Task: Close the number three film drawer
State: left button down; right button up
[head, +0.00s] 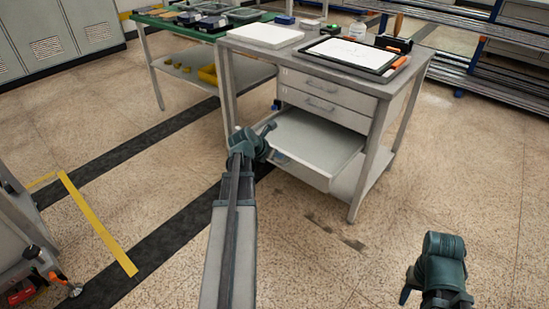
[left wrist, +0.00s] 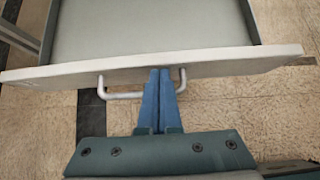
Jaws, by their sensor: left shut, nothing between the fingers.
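The number three film drawer (head: 318,140) is the lowest in the grey drawer unit and is pulled well out; the part of its inside that shows is empty. In the left wrist view its pale front panel (left wrist: 230,62) crosses the picture, with a silver bar handle (left wrist: 122,96) below. My left gripper (head: 280,157) is at the drawer's front. Its blue fingers (left wrist: 160,72) are shut and empty, between the handle's two ends and up to the panel; I cannot tell if they touch it.
Two upper drawers (head: 325,104) are closed under the grey worktop (head: 345,64), which carries a framed sheet (head: 350,53) and a white block (head: 265,34). A table leg (head: 368,160) stands beside the open drawer. A green table (head: 150,19) is behind left. The floor in front is clear.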

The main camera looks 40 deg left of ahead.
pick_arm(q)
jog(key=shift+w, duration=0.15)
jog(key=w, duration=2.4)
jog(key=shift+w, duration=0.2)
